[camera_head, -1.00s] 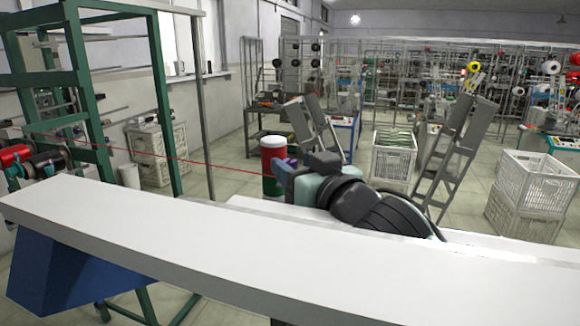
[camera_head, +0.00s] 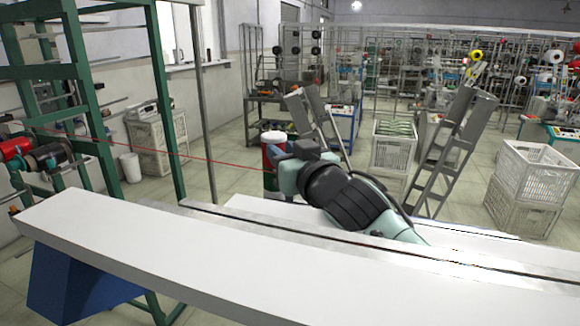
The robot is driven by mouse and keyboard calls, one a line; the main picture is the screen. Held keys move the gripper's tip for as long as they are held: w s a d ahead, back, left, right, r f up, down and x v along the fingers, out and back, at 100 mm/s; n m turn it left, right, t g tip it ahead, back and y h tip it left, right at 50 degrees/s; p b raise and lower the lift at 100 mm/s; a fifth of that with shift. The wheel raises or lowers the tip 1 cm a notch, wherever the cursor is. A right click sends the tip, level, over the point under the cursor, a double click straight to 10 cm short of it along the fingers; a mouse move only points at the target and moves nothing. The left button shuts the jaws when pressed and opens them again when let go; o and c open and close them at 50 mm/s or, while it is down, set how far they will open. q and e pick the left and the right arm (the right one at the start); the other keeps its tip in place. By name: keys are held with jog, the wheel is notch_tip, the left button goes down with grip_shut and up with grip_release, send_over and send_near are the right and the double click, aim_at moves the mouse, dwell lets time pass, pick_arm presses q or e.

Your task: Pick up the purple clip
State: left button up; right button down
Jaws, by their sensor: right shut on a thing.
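My right gripper (camera_head: 272,152) is in the middle of the view, beyond the white beam, with its wrist and forearm reaching in from the right. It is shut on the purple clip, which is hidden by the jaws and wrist. A thin red thread (camera_head: 190,157) runs from the spools at the left edge, across the green frame, to the gripper. My left gripper is not in view.
A long white beam (camera_head: 180,255) crosses the foreground, with a second white surface behind it. A green frame (camera_head: 95,110) and red spool (camera_head: 14,150) stand left. A red, white and green drum (camera_head: 270,175) is behind the gripper. White crates (camera_head: 533,175) stand right.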

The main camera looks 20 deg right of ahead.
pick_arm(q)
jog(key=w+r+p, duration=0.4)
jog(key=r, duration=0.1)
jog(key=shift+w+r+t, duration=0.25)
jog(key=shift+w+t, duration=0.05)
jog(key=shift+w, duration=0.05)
pick_arm(e)
notch_tip(320, 180, up, 10)
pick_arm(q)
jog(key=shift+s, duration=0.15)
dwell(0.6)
